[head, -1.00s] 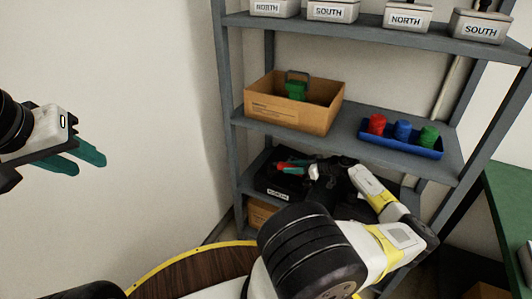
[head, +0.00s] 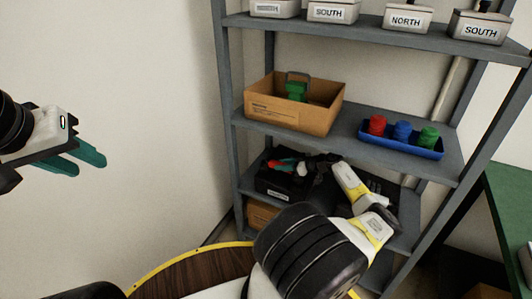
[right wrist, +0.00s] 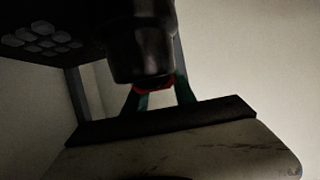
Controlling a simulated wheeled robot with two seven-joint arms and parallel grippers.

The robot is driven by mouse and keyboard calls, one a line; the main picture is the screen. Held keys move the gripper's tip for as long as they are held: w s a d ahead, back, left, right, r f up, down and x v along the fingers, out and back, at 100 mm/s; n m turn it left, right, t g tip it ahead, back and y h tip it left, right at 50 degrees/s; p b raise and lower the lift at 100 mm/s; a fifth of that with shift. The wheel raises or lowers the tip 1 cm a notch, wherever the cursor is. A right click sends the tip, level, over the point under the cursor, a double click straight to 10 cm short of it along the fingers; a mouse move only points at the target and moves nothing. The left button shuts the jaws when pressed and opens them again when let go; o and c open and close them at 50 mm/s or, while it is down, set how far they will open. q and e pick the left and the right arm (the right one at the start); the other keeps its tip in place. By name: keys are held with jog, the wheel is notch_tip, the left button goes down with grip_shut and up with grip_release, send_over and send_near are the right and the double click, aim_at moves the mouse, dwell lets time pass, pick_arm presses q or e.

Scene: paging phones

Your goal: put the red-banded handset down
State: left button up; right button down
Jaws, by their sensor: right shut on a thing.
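The red-banded handset (right wrist: 143,45) is a dark, rounded piece in the right wrist view, with a red band at its lower end. My right gripper (right wrist: 158,95) is shut on it, with a green finger on each side near the band. In the head view, my right gripper (head: 287,164) is at the lower shelf, just over a black phone base (head: 276,185) with a pale label I cannot read. Whether the handset touches the base is hidden. My left gripper (head: 76,161) is empty at the far left, its teal fingers apart.
The middle shelf holds a cardboard box (head: 285,115) with a green item inside and a blue tray (head: 400,145) with red, blue and green pieces. Labelled boxes (head: 333,11) stand on the top shelf. A round wooden table (head: 185,275) is in front, a green bench (head: 510,190) at right.

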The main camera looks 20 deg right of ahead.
jog(key=shift+f, duration=0.1)
jog(key=shift+f, duration=0.35)
jog(key=c, duration=1)
grip_release()
jog(key=shift+r, duration=0.25)
jog(key=v, duration=0.7)
jog(key=shift+s+d+r, duration=0.15)
jog(key=shift+s+r, duration=0.05)
jog(key=shift+r, duration=0.1)
